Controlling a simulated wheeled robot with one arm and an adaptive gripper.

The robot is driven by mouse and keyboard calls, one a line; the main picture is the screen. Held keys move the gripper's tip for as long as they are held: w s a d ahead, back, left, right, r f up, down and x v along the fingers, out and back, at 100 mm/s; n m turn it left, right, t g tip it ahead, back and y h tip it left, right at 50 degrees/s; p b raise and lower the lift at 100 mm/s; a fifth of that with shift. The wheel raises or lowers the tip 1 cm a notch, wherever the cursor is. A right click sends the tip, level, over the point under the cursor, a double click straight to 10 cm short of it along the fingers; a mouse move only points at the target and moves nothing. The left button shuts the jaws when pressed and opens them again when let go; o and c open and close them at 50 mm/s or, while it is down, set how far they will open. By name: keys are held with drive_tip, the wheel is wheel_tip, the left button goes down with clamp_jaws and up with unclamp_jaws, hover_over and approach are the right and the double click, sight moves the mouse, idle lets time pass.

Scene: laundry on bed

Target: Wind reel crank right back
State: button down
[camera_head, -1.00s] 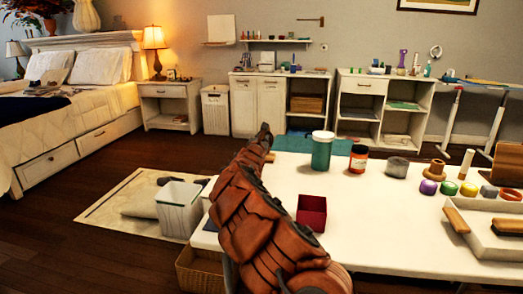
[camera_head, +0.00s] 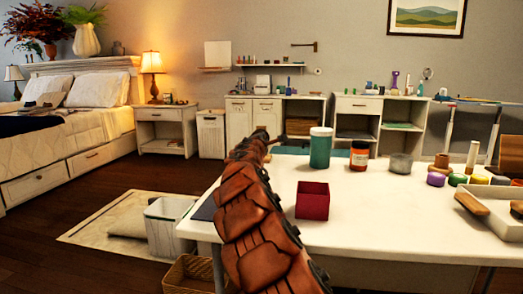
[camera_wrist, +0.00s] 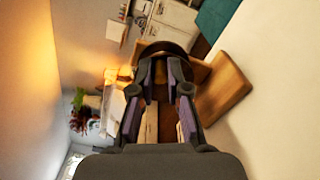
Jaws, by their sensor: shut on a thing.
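My gripper (camera_wrist: 166,76) shows in the wrist view with its two dark, purple-sided fingers closed around a brown piece. A dark round rim (camera_wrist: 165,48) lies at the fingertips, and a tan wooden block (camera_wrist: 222,92) stands just to their right. These look like parts of the reel, but the crank itself is mostly hidden between the fingers. In the head view my gripper (camera_head: 258,136) is small and dark beyond my orange arm, near the table's far left edge. The reel cannot be made out there.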

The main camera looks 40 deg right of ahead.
drive_tip(key=m+b, duration=0.1)
drive_tip(key=b, duration=0.1)
drive_tip(key=f+m+b, duration=0.1)
drive_tip(key=m, duration=0.1)
drive_tip(key=shift+s+d+f+m+b, duration=0.1)
drive_tip(key=shift+f+m+b, duration=0.05)
drive_tip(key=shift+m+b, duration=0.2)
drive_tip(key=shift+s+f+m+b, duration=0.1)
drive_tip(key=shift+m+b, duration=1.05)
drive_tip(key=shift+d, duration=0.1)
drive_tip(key=c, duration=1.2)
unclamp_jaws()
drive_tip(key=shift+o, duration=0.2)
drive_tip(key=shift+a, duration=0.2)
